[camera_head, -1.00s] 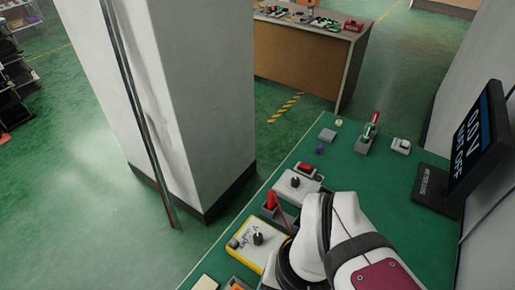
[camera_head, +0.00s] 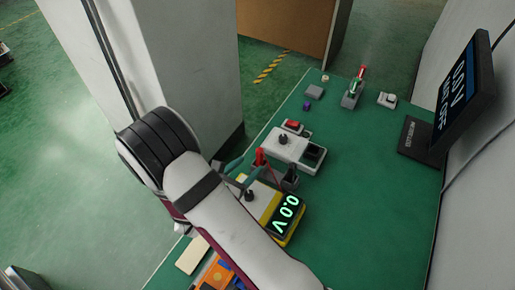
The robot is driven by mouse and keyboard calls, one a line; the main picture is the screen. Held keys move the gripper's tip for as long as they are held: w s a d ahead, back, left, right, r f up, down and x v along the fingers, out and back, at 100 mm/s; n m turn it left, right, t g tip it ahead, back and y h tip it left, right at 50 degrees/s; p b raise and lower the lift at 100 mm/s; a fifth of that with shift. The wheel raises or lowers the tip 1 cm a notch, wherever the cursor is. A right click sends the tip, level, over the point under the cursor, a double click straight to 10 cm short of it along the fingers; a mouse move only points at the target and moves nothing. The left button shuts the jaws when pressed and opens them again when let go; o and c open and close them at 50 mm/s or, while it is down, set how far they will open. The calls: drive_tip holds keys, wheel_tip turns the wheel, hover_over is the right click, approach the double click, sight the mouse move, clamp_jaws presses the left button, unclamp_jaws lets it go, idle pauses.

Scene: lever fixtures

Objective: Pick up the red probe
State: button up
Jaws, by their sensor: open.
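The red probe (camera_head: 260,157) stands upright in a small grey holder on the green table, near the middle of the camera_head view. My gripper (camera_head: 240,168) is just left of it, partly hidden behind my wrist and arm. Its jaws are open and close to the probe. I cannot tell whether a finger touches the probe or whether it lies between the jaws.
A yellow meter (camera_head: 287,213) reading 0.0 V lies just in front of the probes. A white box (camera_head: 284,145) with a knob is behind them. A monitor (camera_head: 463,87) stands at the right. The table's right middle is clear. A pillar (camera_head: 188,70) rises at the left.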

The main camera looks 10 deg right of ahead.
sight(257, 158)
drive_tip(key=x, duration=0.4)
drive_tip(key=shift+w+d, duration=0.1)
drive_tip(key=shift+d, duration=0.05)
drive_tip(key=x, duration=0.5)
drive_tip(key=shift+d, duration=0.35)
clamp_jaws()
